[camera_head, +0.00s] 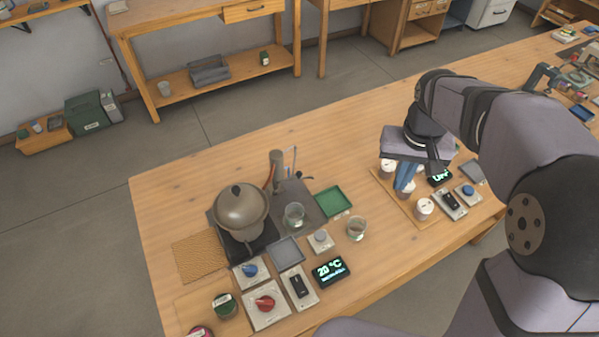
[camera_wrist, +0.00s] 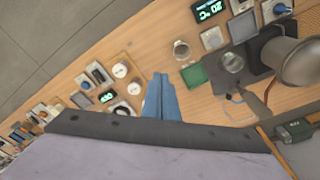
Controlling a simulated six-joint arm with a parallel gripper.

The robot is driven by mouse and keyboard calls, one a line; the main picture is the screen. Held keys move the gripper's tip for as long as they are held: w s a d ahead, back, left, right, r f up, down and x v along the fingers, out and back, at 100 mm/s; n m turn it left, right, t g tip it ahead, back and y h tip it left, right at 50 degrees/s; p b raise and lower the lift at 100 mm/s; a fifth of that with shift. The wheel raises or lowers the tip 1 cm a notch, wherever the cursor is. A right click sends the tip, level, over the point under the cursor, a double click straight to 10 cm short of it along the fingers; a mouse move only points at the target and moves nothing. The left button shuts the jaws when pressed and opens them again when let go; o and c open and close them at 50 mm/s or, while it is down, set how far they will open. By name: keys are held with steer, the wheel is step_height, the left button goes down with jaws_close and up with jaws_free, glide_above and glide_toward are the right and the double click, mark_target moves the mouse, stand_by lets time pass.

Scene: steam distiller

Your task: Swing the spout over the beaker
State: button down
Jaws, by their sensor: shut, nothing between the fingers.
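The still's round metal pot (camera_head: 240,208) stands on a dark burner at the left of the bench; it is at the right edge of the wrist view (camera_wrist: 298,62). A grey column (camera_head: 277,168) with a thin brownish pipe (camera_head: 268,181) stands behind it; I cannot clearly tell which part is the spout. A glass beaker (camera_head: 293,215) stands on the dark mat right of the pot, also in the wrist view (camera_wrist: 232,63). A second glass (camera_head: 357,229) stands on bare wood. My gripper (camera_head: 402,188) is shut and empty, well right of the still, its blue fingers (camera_wrist: 161,80) pointing down.
A green tray (camera_head: 333,202) lies between the still and my gripper. White-lidded jars (camera_head: 424,208) stand on a board below and around my gripper. Switches, a red knob (camera_head: 265,303) and a 20 °C display (camera_head: 330,270) line the front. Bare wood lies behind the tray.

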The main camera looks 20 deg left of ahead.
steer(key=w+a+f+n+t+b, duration=0.1)
steer(key=w+a+f+b, duration=0.2)
steer(key=w+a+b, duration=0.65)
steer(key=w+a+f+b, duration=0.1)
steer(key=a+b, duration=0.3)
steer(key=a, duration=0.4)
steer(key=a+f+t+y+b, duration=0.1)
steer(key=a+b, duration=0.3)
steer(key=a, duration=0.5)
steer(key=shift+w+f+n+t, duration=0.3)
steer(key=shift+w+f, duration=0.05)
steer(key=shift+f, duration=0.2)
steer(key=shift+f+b, duration=0.1)
steer(key=shift+b, duration=0.2)
step_height(320, 180, down, 10)
steer(key=b, duration=0.8)
steer(key=shift+s, duration=0.25)
steer(key=shift+d, duration=0.1)
